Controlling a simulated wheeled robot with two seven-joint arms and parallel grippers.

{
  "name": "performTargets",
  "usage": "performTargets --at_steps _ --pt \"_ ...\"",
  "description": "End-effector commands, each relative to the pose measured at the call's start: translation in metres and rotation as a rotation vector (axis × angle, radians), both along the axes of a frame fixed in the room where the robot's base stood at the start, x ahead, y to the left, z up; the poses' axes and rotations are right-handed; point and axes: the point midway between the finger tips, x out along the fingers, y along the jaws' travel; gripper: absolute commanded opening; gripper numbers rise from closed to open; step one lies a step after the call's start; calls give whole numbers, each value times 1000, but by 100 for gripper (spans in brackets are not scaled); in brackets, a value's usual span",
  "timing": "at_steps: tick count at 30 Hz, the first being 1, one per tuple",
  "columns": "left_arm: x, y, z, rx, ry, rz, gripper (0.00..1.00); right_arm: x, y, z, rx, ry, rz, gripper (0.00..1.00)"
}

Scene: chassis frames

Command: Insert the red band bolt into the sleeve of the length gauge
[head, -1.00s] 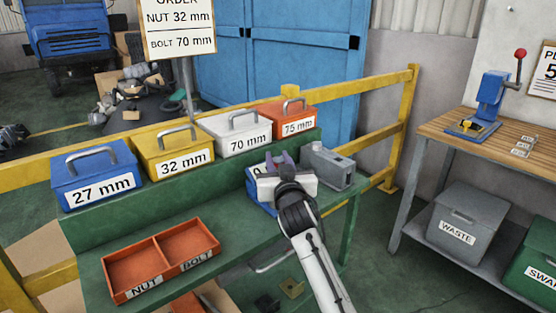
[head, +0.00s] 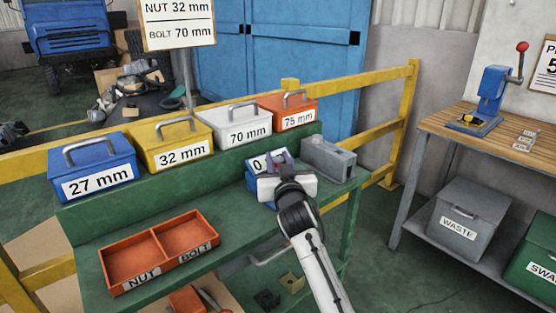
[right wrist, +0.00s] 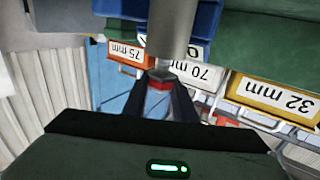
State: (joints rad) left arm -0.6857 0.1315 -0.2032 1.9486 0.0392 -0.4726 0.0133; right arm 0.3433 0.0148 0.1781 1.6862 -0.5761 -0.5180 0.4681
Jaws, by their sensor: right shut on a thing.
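My right gripper (right wrist: 160,98) is shut on the red band bolt (right wrist: 158,85); its red band shows between the fingers in the right wrist view. A grey cylinder above it looks like the bolt's shank, but I cannot be sure. In the head view the right gripper (head: 280,165) is over the right end of the green bench, in front of a blue device marked "0" (head: 261,162), which it partly hides. A grey block-shaped device (head: 328,160) stands just right of it. I cannot tell which device is the length gauge, and no sleeve opening shows clearly. My left gripper is out of view.
Blue 27 mm (head: 92,168), yellow 32 mm (head: 170,146), white 70 mm (head: 236,126) and orange 75 mm (head: 290,112) boxes stand on the raised shelf. The orange nut and bolt tray (head: 155,236) lies front left. The green bench (head: 235,215) is clear between tray and gripper.

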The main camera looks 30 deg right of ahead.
Motion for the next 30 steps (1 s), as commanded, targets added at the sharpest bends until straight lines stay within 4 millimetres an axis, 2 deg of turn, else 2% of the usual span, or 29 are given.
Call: performTargets --at_steps 27,28,30 --pt "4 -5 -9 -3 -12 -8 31 0 0 -23 -1 -3 1 0" --pt "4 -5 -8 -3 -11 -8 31 0 0 -22 -1 -3 1 28" --pt "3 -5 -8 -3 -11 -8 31 0 0 -21 -1 -3 0 40"
